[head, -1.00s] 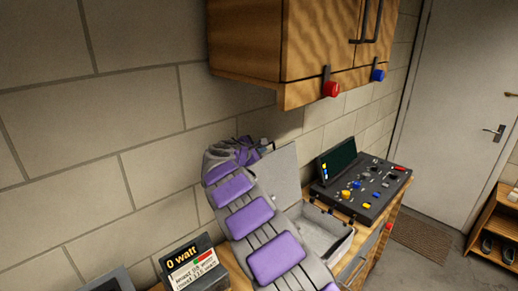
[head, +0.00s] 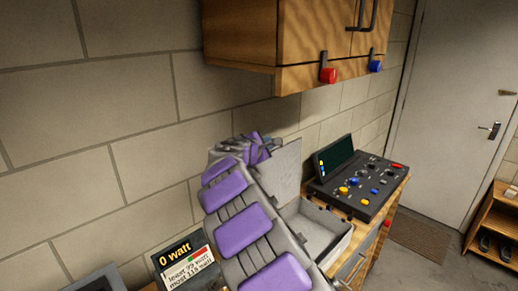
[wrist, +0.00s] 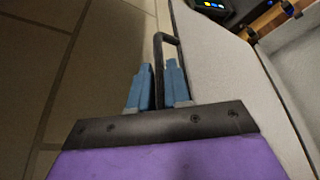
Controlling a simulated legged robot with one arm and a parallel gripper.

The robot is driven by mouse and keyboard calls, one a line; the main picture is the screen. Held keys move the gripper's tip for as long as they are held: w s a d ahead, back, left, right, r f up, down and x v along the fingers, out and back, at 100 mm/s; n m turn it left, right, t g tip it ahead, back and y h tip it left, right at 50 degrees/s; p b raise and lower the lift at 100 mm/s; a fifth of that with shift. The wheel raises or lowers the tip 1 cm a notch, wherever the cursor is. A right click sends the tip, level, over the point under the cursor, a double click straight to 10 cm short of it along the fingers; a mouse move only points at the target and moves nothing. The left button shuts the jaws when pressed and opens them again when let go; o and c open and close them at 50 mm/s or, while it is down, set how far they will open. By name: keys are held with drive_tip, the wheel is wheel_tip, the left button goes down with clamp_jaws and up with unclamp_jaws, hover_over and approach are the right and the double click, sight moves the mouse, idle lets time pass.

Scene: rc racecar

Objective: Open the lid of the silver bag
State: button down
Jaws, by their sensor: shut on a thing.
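The silver bag is an open grey case (head: 338,243) on the wooden bench, with a pale lining. Its lid (head: 279,176) stands up, roughly upright, at the case's left side, partly hidden behind my purple and grey arm. In the wrist view the lid is the pale panel (wrist: 222,72) to the right of the fingers. A thin dark bent handle (wrist: 160,62) runs between the two blue-grey fingers of my gripper (wrist: 159,85), which is shut on it. In the head view my gripper is up beside the lid, its fingertips not clearly visible.
A black control panel (head: 355,190) with coloured knobs and a screen sits right of the case. A wooden cabinet (head: 300,45) overhangs with red and blue knobs. A "0 watt" display (head: 185,262) stands at lower left. The block wall is close behind.

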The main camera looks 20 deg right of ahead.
drive_tip(key=s+d+b, duration=0.1)
drive_tip(key=s+d, duration=0.1)
drive_tip(key=s, duration=0.3)
drive_tip(key=shift+s, duration=0.35)
drive_tip(key=shift+d+r, duration=0.1)
drive_tip(key=c, duration=1.5)
unclamp_jaws()
drive_tip(key=shift+o, duration=0.3)
drive_tip(key=shift+d, duration=0.2)
drive_tip(key=p+v, duration=0.3)
drive_tip(key=v, duration=1.4)
drive_tip(key=shift+a, duration=0.2)
